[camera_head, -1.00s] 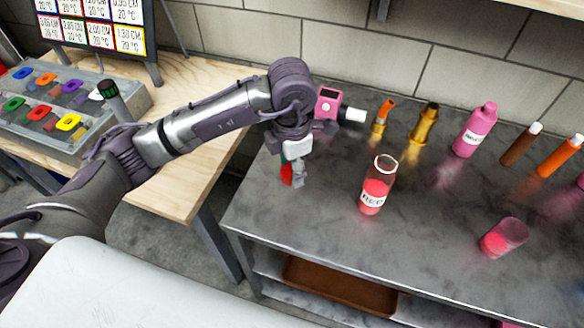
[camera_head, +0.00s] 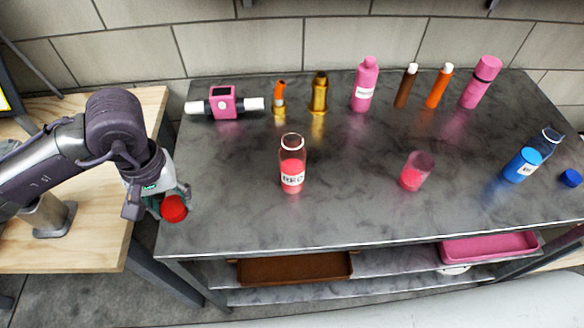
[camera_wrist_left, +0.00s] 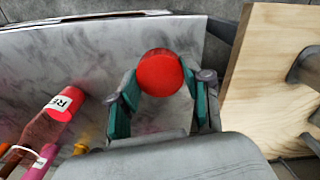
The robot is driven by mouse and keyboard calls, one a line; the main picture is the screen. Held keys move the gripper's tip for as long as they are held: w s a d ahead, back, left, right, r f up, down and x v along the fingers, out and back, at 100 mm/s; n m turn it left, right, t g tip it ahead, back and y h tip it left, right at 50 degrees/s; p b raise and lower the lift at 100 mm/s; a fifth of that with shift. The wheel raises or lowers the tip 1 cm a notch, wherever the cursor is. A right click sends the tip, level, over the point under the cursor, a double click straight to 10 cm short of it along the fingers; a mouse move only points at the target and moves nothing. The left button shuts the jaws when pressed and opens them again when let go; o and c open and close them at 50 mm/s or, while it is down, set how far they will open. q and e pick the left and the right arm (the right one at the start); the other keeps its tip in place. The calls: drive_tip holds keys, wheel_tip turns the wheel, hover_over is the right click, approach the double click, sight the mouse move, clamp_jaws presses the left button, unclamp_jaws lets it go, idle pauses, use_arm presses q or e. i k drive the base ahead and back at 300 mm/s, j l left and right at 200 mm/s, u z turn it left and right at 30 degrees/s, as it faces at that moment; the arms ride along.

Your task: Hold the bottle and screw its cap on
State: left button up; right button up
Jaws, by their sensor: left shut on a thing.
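A clear bottle with red content and a "RED" label (camera_head: 291,170) stands upright and uncapped on the grey table (camera_head: 330,215), left of its middle. My left gripper is shut on a round red cap (camera_head: 174,208), which also shows between its fingers in the left wrist view (camera_wrist_left: 160,73). In the head view, the left gripper (camera_head: 166,202) is at the table's left edge, left of the bottle and apart from it. The labelled bottle appears at the left of the wrist view (camera_wrist_left: 62,103). My right gripper is not in view.
A clear cup with red content (camera_head: 416,171) stands right of the bottle. A pink device (camera_head: 223,103) and several bottles, including a pink one (camera_head: 365,84), line the back. A blue bottle (camera_head: 522,164) and blue cap (camera_head: 570,178) are at the right. The front is clear.

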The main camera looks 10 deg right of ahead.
sight(292, 155)
drive_tip(key=j, duration=0.45)
drive_tip(key=i+j, duration=0.15)
drive_tip(key=j, duration=0.7)
drive_tip(key=z, duration=1.2)
drive_tip(key=i+j, duration=0.05)
drive_tip(key=j, duration=0.05)
